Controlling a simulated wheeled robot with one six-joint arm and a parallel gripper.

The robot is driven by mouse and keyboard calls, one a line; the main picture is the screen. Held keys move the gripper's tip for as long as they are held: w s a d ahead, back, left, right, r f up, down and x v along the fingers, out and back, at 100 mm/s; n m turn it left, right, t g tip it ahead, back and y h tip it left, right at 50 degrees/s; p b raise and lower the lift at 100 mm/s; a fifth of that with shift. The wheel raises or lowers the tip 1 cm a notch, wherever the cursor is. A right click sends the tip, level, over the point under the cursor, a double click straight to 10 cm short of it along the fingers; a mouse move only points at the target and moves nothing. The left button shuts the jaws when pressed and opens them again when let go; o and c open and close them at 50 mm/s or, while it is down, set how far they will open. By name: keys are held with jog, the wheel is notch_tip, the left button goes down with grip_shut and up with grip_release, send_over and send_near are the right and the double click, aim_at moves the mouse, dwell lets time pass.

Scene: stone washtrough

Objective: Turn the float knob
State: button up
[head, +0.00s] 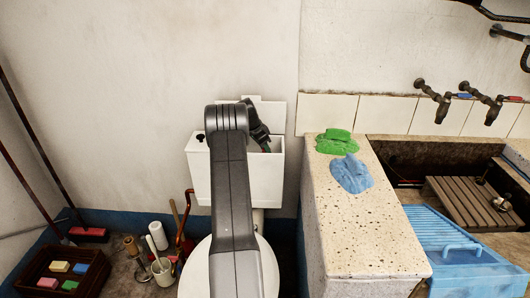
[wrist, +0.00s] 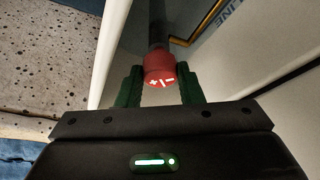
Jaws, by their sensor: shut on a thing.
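The float knob (wrist: 159,70) is a red cap with white plus and minus marks, on top of a dark upright rod in the wrist view. My gripper (wrist: 160,88) has its green-edged fingers on either side of the knob and is shut on it. In the head view my gripper (head: 262,140) reaches down into the open toilet cistern (head: 250,182). The knob is hidden there behind the cistern wall and my arm.
A brass-coloured bent rod (wrist: 205,24) runs near the knob inside the cistern. The stone ledge (head: 365,235) at the right holds a green cloth (head: 335,145) and a blue cloth (head: 351,174). A toilet brush (head: 157,255) stands on the floor at the left.

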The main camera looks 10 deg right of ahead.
jog(key=m+g, duration=0.1)
jog(key=m, duration=0.1)
jog(key=m+g+p, duration=0.1)
jog(key=m, duration=0.2)
jog(key=shift+w+r, duration=0.1)
jog(key=shift+w, duration=0.1)
jog(key=shift+m, duration=0.4)
jog(key=o, duration=1)
jog(key=shift+c, duration=0.2)
jog(key=p+v, duration=0.3)
jog(key=v, duration=1)
jog(key=shift+w+a+r, duration=0.2)
jog(key=shift+r, duration=0.15)
jog(key=shift+f, duration=0.1)
